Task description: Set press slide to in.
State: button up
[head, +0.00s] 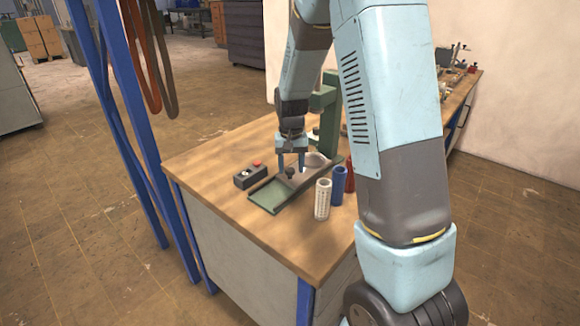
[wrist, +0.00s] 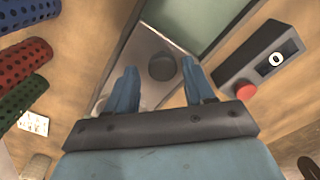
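The press slide is a grey metal plate (wrist: 140,52) with a round dark knob (head: 290,172) on top. It sits in a green channel (head: 268,197) in front of the green press (head: 327,110) on the wooden bench. The knob also shows in the wrist view (wrist: 162,67). My gripper (head: 291,166) points down over the slide. In the wrist view its two blue fingers (wrist: 159,72) are apart, one each side of the knob, with gaps visible. I cannot tell how far the fingertips reach down beside the knob. The far end of the slide is partly hidden.
A dark control box (head: 250,176) with a red button stands left of the channel. A white perforated tube (head: 322,199), a blue tube (head: 338,185) and a red tube (head: 350,178) stand close to its right. Bare bench top lies left of the box.

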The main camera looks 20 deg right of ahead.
jog(key=shift+o, duration=0.3)
jog(key=shift+r, duration=0.1)
notch_tip(320, 180, up, 14)
jog(key=shift+f, duration=0.25)
dwell(0.4)
jog(key=s+d+r+n+t, duration=0.1)
jog(key=s+d+r+t, duration=0.15)
jog(key=s+r, duration=0.95)
jog(key=s+f+n+t, duration=0.1)
jog(key=s+t, duration=0.2)
jog(key=s, duration=1.3)
jog(key=shift+s, duration=0.15)
jog(key=shift+c, duration=0.2)
